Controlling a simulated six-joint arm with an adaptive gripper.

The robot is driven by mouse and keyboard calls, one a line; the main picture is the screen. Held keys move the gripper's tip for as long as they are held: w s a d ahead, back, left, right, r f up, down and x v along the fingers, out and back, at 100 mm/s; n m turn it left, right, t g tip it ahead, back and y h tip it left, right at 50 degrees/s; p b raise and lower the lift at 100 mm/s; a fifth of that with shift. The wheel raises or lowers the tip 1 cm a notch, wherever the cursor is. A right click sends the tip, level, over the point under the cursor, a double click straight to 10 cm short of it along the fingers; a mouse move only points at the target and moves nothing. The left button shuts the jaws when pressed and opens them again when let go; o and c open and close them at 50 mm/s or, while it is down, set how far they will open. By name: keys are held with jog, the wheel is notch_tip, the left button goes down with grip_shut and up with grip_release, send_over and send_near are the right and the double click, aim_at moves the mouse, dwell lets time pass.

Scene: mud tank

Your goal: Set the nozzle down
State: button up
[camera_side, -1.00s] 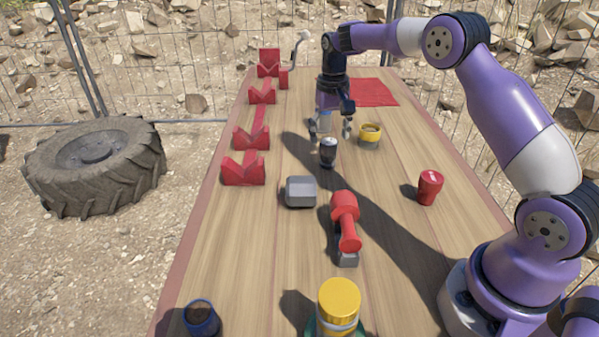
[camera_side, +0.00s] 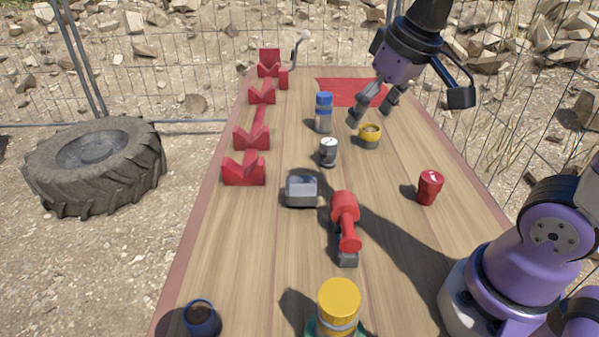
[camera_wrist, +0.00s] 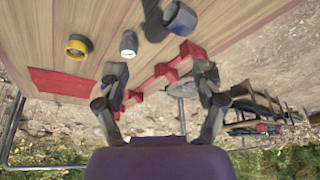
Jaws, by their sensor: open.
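My gripper (camera_side: 370,115) is open and empty, tilted in the air over the far right of the table in the side view. In the wrist view its two fingers (camera_wrist: 160,84) stand wide apart with nothing between them. No piece is clearly marked as the nozzle. A red flared piece (camera_side: 345,222) lies mid-table with a grey end. A blue-capped bottle (camera_side: 323,113) stands upright left of my gripper. A small black-and-white cylinder (camera_side: 328,153) stands nearer, also in the wrist view (camera_wrist: 128,43). A yellow ring-shaped piece (camera_side: 369,137) sits just below my gripper in the picture.
Red V-shaped stands (camera_side: 244,170) line the left edge. A red mat (camera_side: 345,92) lies at the far end. A grey block (camera_side: 301,191), a red cup (camera_side: 429,187), a dark blue cup (camera_side: 201,318) and a yellow-capped container (camera_side: 338,303) also stand about. The right middle is mostly clear.

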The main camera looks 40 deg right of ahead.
jog(key=s+a+f+n+t, duration=0.1)
jog(key=s+f, duration=0.2)
jog(key=s, duration=0.2)
jog(key=shift+s+a+f, duration=0.2)
jog(key=shift+s+a, duration=0.15)
jog(key=shift+a, duration=0.05)
